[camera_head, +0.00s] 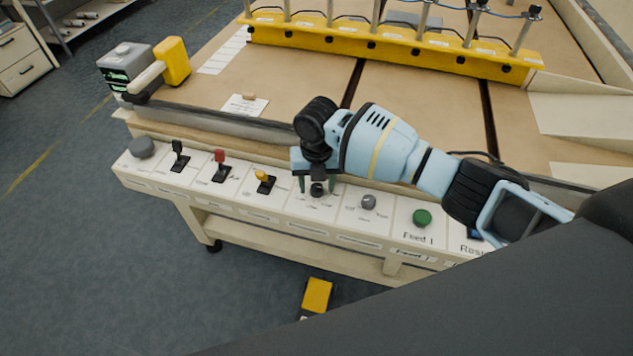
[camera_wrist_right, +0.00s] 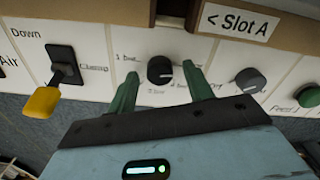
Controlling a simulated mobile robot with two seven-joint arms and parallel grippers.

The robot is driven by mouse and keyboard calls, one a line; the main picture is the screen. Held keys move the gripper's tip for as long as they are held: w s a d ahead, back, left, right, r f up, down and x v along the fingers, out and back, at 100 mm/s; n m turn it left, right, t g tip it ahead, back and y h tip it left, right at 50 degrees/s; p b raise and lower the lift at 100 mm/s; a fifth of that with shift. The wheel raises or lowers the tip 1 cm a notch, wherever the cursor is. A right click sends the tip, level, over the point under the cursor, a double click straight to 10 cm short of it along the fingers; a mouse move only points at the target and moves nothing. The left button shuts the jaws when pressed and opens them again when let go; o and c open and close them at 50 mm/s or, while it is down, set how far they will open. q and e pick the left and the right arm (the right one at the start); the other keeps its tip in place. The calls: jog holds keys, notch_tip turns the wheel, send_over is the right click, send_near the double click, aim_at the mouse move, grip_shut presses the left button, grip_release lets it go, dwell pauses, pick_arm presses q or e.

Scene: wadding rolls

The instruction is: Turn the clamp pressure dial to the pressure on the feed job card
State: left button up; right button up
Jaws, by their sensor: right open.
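The clamp pressure dial (camera_wrist_right: 160,70), a black round knob with a pale mark towards its right side, sits on the white panel. In the head view the dial (camera_head: 317,189) is partly covered by my right gripper (camera_head: 316,184). In the right wrist view the green fingers of my right gripper (camera_wrist_right: 160,73) are open, one on each side of the dial, with a visible gap to it. Handwritten labels ring the dial, too small to read surely. A white card (camera_head: 245,105) lies on the bench; its text is unreadable, so I cannot tell whether it is the job card. My left gripper is out of view.
A grey knob (camera_head: 368,202) and green button (camera_head: 422,217) are right of the dial. A yellow-handled lever (camera_head: 265,181) and red lever (camera_head: 220,165) are left. A yellow rail (camera_head: 380,46) crosses the bench.

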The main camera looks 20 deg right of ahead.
jog(key=shift+f, duration=0.1)
jog(key=c, duration=1)
jog(key=shift+o, duration=0.2)
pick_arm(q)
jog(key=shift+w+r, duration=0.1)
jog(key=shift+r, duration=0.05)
